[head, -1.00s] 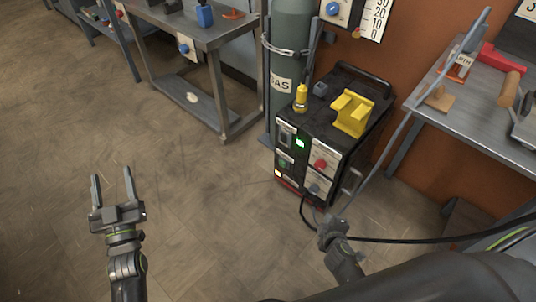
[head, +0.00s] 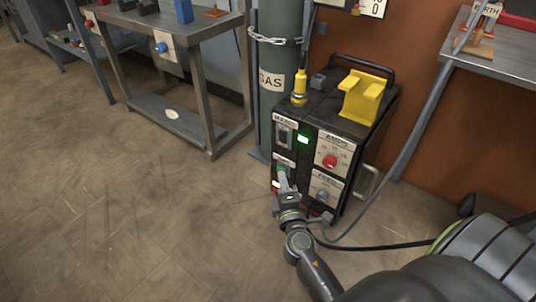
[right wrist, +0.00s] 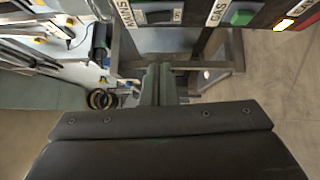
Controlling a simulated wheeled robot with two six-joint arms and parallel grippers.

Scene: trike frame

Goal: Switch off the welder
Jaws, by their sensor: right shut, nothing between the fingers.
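The welder (head: 350,142) is a black box with a yellow holder on top, standing on the floor by the gas cylinder. Its front has a dark mains switch (head: 285,136), a lit green lamp (head: 303,140), a red amps knob (head: 330,161) and a grey lower knob (head: 322,195). My right gripper (head: 285,178) is shut and empty, in front of the lower left of this panel, below the mains switch. It partly hides the green gas switch, which shows in the right wrist view (right wrist: 243,15). Contact cannot be told. My left gripper is out of view.
A metal workbench (head: 205,28) is at left and another table (head: 500,58) at right. A black cable (head: 385,245) runs along the floor. The floor at left is clear.

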